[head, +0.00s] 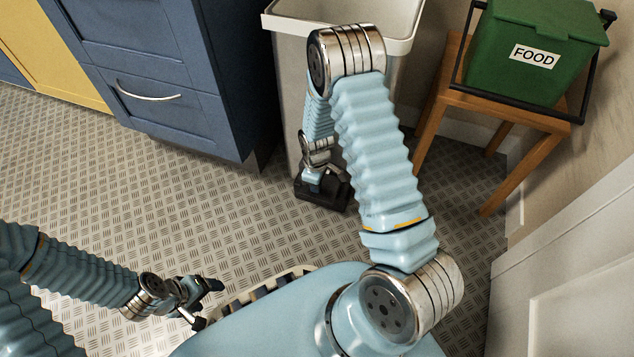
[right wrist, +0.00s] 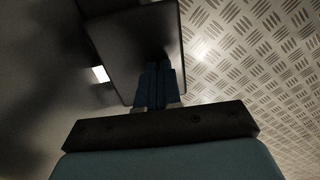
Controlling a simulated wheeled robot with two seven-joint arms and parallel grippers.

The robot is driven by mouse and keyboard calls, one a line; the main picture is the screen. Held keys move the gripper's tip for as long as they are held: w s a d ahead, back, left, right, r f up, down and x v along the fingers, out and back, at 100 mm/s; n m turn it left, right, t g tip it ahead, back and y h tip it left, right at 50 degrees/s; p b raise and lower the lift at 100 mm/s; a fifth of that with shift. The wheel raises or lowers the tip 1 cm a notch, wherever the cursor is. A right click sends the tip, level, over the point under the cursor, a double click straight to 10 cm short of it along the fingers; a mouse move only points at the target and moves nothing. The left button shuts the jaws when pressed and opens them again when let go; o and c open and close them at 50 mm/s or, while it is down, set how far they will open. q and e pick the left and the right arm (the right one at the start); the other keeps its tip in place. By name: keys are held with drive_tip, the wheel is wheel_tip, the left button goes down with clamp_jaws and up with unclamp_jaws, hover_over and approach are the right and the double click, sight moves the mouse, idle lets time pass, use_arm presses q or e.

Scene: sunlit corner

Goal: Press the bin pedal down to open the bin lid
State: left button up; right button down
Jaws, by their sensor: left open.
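The bin (head: 292,85) is a tall grey container with a pale rim, standing between the blue cabinet and the wooden stool. Its top is cut off by the frame, so I cannot tell how the lid stands. The dark pedal (head: 322,197) is at the foot of the bin, and it also fills the upper middle of the right wrist view (right wrist: 130,50). My right gripper (head: 316,182) points down over the pedal. Its fingers (right wrist: 157,80) are together and appear to meet the pedal; exact contact is hard to see. My left gripper (head: 207,303) is open and empty above the floor.
Blue cabinet drawers (head: 150,85) stand left of the bin. A wooden stool (head: 430,130) carrying a green FOOD caddy (head: 500,45) stands to the right. A white panel (head: 585,270) is at the lower right. The patterned metal floor (head: 100,160) at left is clear.

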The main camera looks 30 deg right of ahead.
sight(315, 194)
wheel_tip(315, 194, up, 5)
drive_tip(key=p, duration=0.3)
drive_tip(key=shift+a+f, duration=0.15)
drive_tip(key=shift+f, duration=0.05)
use_arm(q)
drive_tip(key=r, duration=0.2)
drive_tip(key=s+r+p, duration=0.1)
drive_tip(key=r, duration=0.2)
use_arm(e)
wheel_tip(315, 194, up, 9)
drive_tip(key=s, duration=0.1)
drive_tip(key=shift+a, duration=0.35)
drive_tip(key=shift+r, duration=0.1)
use_arm(q)
wheel_tip(315, 194, up, 10)
drive_tip(key=p, duration=1)
drive_tip(key=shift+s+d+f, duration=0.2)
drive_tip(key=shift+s+d, duration=0.05)
drive_tip(key=shift+d, duration=0.1)
drive_tip(key=shift+f, duration=0.1)
use_arm(e)
drive_tip(key=s+a+m+y, duration=0.4)
drive_tip(key=s+a+m, duration=0.5)
drive_tip(key=s+a, duration=0.6)
drive_tip(key=shift+s+m+t, duration=0.3)
drive_tip(key=shift+m, duration=0.1)
